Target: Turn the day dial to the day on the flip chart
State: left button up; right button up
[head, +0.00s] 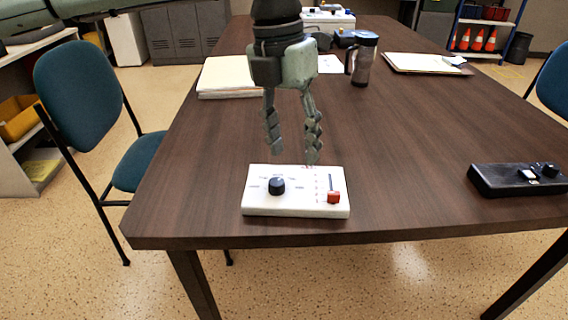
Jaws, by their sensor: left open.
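A white control box (296,207) lies near the front edge of the dark wooden table. It carries a round black dial (277,186) on its left part, with small markings around it that are too small to read. A red slider knob (333,197) sits at the lower end of a slot on its right part. My left gripper (292,158) points down above the back edge of the box, its fingers apart with nothing between them. No flip chart can be made out. My right gripper is not in view.
A black device (520,181) lies at the table's right. Farther back are a paper stack (231,77), a travel mug (362,60), a folder (426,63) and a white machine (329,20). A teal chair (84,90) stands left. The tabletop around the box is clear.

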aim_at(276, 181)
pick_arm(q)
jog(key=a, duration=0.1)
jog(key=a+y, duration=0.1)
jog(key=w, duration=0.1)
jog(key=shift+a+f+t, duration=0.25)
jog(key=shift+a+t, duration=0.05)
jog(key=shift+a, duration=0.1)
notch_tip(276, 181, down, 6)
jog(key=shift+f+p, duration=0.1)
jog(key=shift+p, duration=0.2)
jog(key=shift+f, duration=0.6)
grip_shut()
